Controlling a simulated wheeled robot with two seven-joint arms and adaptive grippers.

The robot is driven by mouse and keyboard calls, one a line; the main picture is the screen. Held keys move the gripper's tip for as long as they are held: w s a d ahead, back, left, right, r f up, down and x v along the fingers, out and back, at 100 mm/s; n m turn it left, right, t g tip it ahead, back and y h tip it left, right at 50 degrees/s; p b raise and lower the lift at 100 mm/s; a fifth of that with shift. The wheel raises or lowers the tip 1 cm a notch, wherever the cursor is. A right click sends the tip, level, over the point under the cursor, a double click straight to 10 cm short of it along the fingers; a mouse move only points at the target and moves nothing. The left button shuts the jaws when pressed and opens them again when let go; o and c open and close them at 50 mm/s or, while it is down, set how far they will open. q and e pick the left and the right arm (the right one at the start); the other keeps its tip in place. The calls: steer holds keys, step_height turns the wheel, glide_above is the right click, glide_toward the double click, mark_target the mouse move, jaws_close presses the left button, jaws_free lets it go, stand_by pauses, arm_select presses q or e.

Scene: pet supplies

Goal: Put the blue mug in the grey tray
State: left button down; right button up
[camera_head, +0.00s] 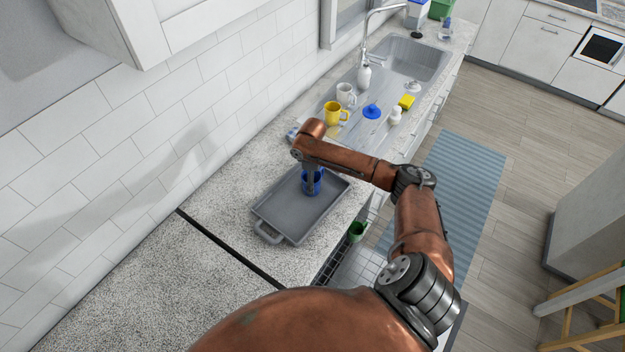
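The blue mug (317,187) is upright at the right rear part of the grey tray (283,228). It is within the tray's outline, but I cannot tell whether its base touches the tray floor. My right gripper (310,183) points down at the mug from above, with a grey finger in front of the blue wall. The wrist and finger hide part of the mug, so I cannot tell whether the fingers are closed on it. The rest of the tray is empty. My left gripper is not in view.
Beyond the tray stand a yellow mug (336,113), a white mug (346,94), a blue lidded item (372,111), a white bottle (395,116) and a yellow sponge (406,102) near the sink (415,58). A green mug (357,231) is below the counter edge, by the dish rack.

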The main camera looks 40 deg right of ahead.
steer(key=shift+o, duration=1.1)
steer(key=shift+r, duration=0.1)
step_height(320, 180, up, 12)
steer(key=b, duration=0.1)
